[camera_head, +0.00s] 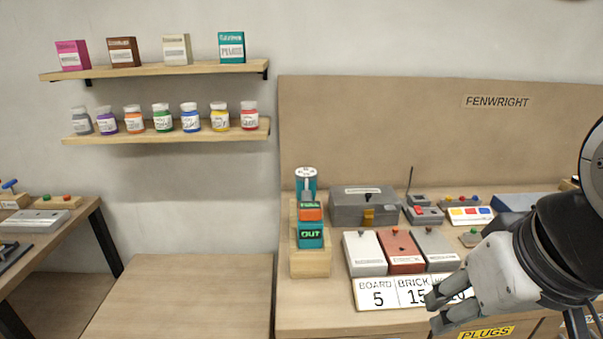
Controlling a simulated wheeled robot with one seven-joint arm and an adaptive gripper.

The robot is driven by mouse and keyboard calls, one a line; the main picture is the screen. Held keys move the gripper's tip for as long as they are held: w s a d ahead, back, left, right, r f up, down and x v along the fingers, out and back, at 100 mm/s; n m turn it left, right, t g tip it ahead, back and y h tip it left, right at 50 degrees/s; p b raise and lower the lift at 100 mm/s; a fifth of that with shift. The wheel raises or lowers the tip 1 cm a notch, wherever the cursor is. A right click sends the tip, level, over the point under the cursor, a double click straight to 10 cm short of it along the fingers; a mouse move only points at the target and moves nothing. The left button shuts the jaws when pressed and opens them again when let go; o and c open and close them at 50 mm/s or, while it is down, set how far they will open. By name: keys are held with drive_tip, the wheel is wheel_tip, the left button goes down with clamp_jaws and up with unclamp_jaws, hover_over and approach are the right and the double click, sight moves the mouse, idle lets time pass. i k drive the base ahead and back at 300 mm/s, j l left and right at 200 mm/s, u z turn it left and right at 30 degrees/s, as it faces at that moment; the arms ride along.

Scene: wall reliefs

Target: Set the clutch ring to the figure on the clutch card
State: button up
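A teal drill-like tool (306,184) stands upright in a wooden holder (311,262) at the left of the workbench. A pale disc (306,173) with dark marks is on its top, probably the clutch ring; its setting is too small to read. Below are an orange block (311,213) and a teal block (311,234) marked "OUT". White number cards (378,300) lie at the bench front: "BOARD 5", "BRICK 15" and a third partly hidden by my gripper. My gripper (437,311) is at the lower right, fingers apart and empty, in front of the third card and well right of the tool.
White (364,252), red (400,251) and grey (435,248) boxes lie behind the cards. A grey toolbox (363,207) stands behind them. Small devices (423,214) fill the back right. A bare wooden table (180,295) is left of the bench. Shelves (165,136) hold jars and cartons.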

sight(300, 175)
drive_tip(key=k+z, duration=0.1)
drive_tip(key=z, duration=0.15)
drive_tip(key=k+z, duration=0.25)
drive_tip(key=i+j+u, duration=0.25)
drive_tip(key=i+j, duration=0.2)
drive_tip(key=i+j+u, duration=0.25)
drive_tip(key=i, duration=0.35)
drive_tip(key=j, duration=0.1)
